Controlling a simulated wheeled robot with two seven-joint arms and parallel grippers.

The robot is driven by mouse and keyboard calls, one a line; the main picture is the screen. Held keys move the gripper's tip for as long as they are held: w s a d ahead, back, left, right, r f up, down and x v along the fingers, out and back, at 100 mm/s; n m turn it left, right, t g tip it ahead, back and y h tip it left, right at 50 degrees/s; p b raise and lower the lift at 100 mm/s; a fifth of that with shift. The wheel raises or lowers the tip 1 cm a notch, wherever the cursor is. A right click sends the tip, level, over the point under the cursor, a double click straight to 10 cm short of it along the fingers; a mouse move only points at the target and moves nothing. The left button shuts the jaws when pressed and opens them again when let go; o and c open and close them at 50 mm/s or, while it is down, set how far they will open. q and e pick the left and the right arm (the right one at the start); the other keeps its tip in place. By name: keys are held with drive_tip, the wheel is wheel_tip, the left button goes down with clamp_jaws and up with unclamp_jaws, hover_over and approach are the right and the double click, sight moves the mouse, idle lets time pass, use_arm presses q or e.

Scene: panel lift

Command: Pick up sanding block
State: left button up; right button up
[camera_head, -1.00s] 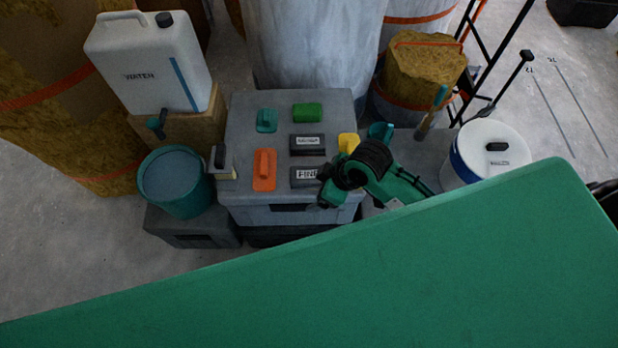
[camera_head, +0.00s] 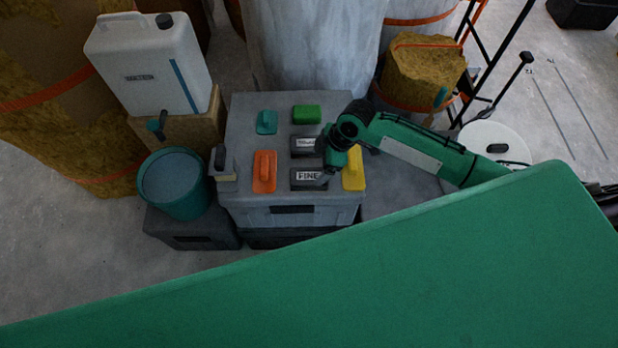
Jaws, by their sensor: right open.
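Two dark sanding blocks with white labels sit on the grey toolbox lid. The nearer block (camera_head: 306,179) reads "FINE"; the farther block (camera_head: 303,146) has a label I cannot fully read. My right gripper (camera_head: 328,170) hangs over the right ends of these blocks, pointing down. It is open, and its fingers are small and partly hidden by the hand. I cannot tell whether they touch the FINE block. My left gripper is not in view.
The grey toolbox (camera_head: 235,140) also carries an orange float (camera_head: 264,172), a yellow float (camera_head: 354,170), a teal float (camera_head: 267,121) and a green block (camera_head: 306,114). A teal bucket (camera_head: 172,207) stands left. A large green panel (camera_head: 400,270) fills the foreground.

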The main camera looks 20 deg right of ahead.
sight(310, 176)
drive_tip(key=x, duration=0.8)
drive_tip(key=shift+s, duration=0.15)
drive_tip(key=shift+f, duration=0.1)
drive_tip(key=shift+f, duration=0.2)
idle(0.4)
